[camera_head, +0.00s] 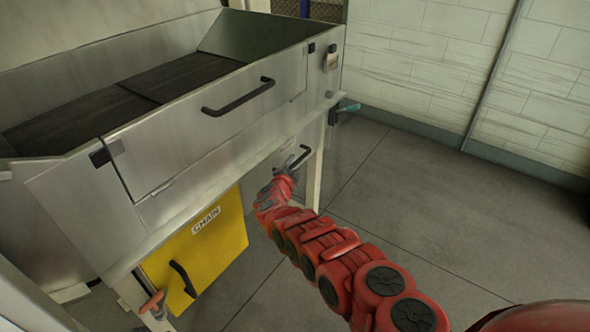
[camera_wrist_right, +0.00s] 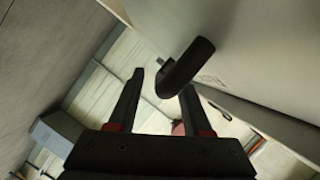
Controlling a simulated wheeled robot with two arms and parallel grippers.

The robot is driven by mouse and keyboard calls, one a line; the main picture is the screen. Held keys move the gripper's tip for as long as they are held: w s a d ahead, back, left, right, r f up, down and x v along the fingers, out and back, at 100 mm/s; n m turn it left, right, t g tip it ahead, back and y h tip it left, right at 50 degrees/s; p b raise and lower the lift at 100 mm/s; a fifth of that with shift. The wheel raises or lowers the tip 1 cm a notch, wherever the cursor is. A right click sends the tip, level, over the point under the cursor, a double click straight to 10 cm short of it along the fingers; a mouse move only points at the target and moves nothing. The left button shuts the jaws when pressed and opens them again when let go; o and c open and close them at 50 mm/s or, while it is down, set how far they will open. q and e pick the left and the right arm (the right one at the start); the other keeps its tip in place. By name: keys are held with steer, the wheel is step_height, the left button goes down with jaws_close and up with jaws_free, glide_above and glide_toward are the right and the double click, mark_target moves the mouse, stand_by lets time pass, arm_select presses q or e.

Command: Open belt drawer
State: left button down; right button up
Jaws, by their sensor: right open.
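A grey drawer (camera_head: 284,159) is set in the metal workbench, under the upper bin and right of the yellow drawer. Its small label is too blurred to read. Its black handle (camera_head: 301,155) is in front of my right gripper (camera_head: 290,172). In the right wrist view the same black handle (camera_wrist_right: 188,68) reaches down to between the two fingers of my right gripper (camera_wrist_right: 162,84). The fingers are apart, and I cannot tell whether either touches the handle. The drawer looks closed, though my arm hides part of it. My left gripper is not in view.
A yellow drawer (camera_head: 223,242) marked CHAIN, with a black handle (camera_head: 183,279), is at the lower left. The upper bin's front has a long black handle (camera_head: 238,96). A teal-handled tool (camera_head: 349,107) sticks out at the bench's right end. Bare floor (camera_head: 440,200) lies to the right.

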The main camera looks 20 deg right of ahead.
steer(key=shift+w+d, duration=0.2)
steer(key=shift+w, duration=0.15)
jaws_close()
stand_by(1.3)
